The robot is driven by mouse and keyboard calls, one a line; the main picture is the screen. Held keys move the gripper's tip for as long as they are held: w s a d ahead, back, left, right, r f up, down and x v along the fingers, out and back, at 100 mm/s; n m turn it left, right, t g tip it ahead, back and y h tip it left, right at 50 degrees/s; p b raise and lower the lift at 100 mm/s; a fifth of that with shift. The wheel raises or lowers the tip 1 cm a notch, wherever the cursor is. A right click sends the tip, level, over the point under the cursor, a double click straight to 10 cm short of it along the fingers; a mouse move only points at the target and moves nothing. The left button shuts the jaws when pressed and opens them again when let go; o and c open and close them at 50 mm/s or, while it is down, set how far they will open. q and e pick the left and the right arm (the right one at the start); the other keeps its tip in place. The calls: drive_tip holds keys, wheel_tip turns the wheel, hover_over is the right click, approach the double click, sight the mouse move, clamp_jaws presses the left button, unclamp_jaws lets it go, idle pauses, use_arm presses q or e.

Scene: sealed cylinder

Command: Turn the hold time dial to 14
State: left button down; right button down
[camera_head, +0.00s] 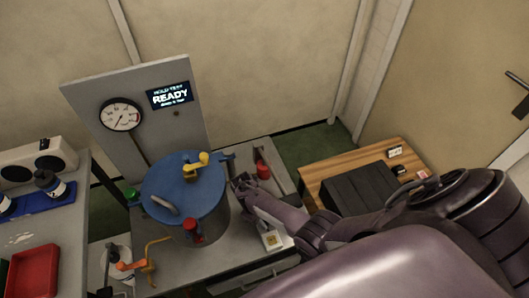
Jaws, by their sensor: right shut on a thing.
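My right gripper (240,183) is at the right side of the blue-lidded cylinder (180,182), its arm coming in from the lower right. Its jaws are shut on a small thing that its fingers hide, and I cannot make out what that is. I cannot pick out a dial marked hold time or read any 14. The grey panel (83,104) behind the cylinder carries a display (170,95) reading HOLD TEST and READY, and a round white gauge (121,115). My left gripper does not show.
The lid has a yellow lever (203,158) and a grey handle (165,204). A red knob (192,229) is at the cylinder's front. A red-topped tool (262,168) and a white-yellow block (271,240) are on the bench. A red tray (33,271) is left, a wooden table (322,165) right.

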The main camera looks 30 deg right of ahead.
drive_tip(key=m+y, duration=0.1)
drive_tip(key=m, duration=0.3)
drive_tip(key=shift+w+d+m+y, duration=0.1)
drive_tip(key=shift+m+y, duration=0.2)
drive_tip(key=shift+y, duration=0.1)
drive_tip(key=shift+d+m+y, duration=0.1)
drive_tip(key=shift+m+y, duration=0.6)
drive_tip(key=shift+m, duration=1.2)
drive_tip(key=c, duration=1.2)
unclamp_jaws()
drive_tip(key=shift+c, duration=0.2)
drive_tip(key=p+v, duration=0.1)
drive_tip(key=v, duration=0.6)
drive_tip(key=shift+r, duration=0.4)
drive_tip(key=shift+w, duration=0.1)
